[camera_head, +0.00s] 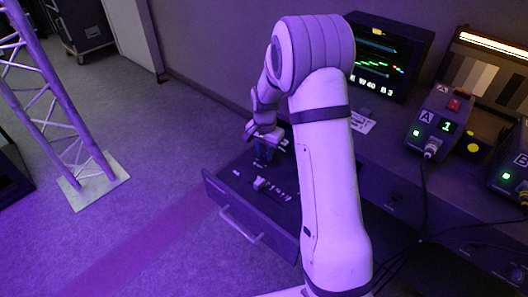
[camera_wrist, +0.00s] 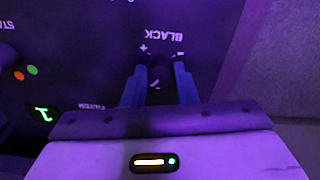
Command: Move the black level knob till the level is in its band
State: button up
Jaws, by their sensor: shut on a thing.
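In the wrist view the black level knob (camera_wrist: 159,78) is a small dark round knob below the upside-down label BLACK, with plus and minus marks beside it. My gripper (camera_wrist: 160,76) has its two blue fingers around the knob, shut on it. In the head view my gripper (camera_head: 264,152) is low over the control panel (camera_head: 235,190), and my arm hides part of the panel and the knob. The monitor (camera_head: 388,56) at the back shows coloured trace lines and text that seems to read W40 B3. Its level band is too small to make out.
Camera box A (camera_head: 431,120) with a green 1 and a second box B (camera_head: 512,165) stand on the right desk with cables. A grey step chart (camera_head: 490,75) is behind them. A white truss (camera_head: 65,110) stands on the left; the floor between is clear.

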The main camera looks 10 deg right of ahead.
aim_at(265, 154)
jog(key=shift+m, duration=1.5)
jog(key=shift+d, duration=0.1)
jog(key=o, duration=1)
jog(key=shift+r, duration=0.1)
notch_tip(265, 154, up, 8)
jog(key=shift+f+p, duration=0.2)
jog(key=shift+p, duration=0.1)
jog(key=shift+r, duration=0.1)
